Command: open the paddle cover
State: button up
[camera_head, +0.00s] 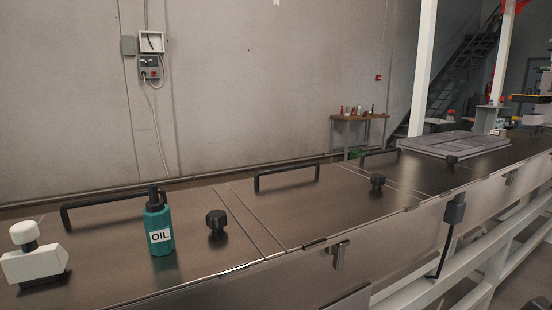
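Several flat dark metal covers lie closed in a row along the tank top. The near left cover (105,245) carries a black bar handle (110,197) and a black knob (216,221). The middle cover (320,215) has its own bar handle (287,178) and knob (378,183). A farther cover (415,175) has a handle (380,157) and a knob (450,160). I cannot tell which one is the paddle cover. My gripper is not in view.
A teal oil bottle (160,228) and a white block with a round top (33,258) stand on the near left cover. A latch (340,254) hangs at the front edge. A grey slab (450,144) lies farther back. White frame rails (480,255) run along the front right.

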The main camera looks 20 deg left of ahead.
aim_at(302, 209)
jog(key=u, duration=0.5)
jog(key=i, duration=0.7)
jog(key=u, duration=0.55)
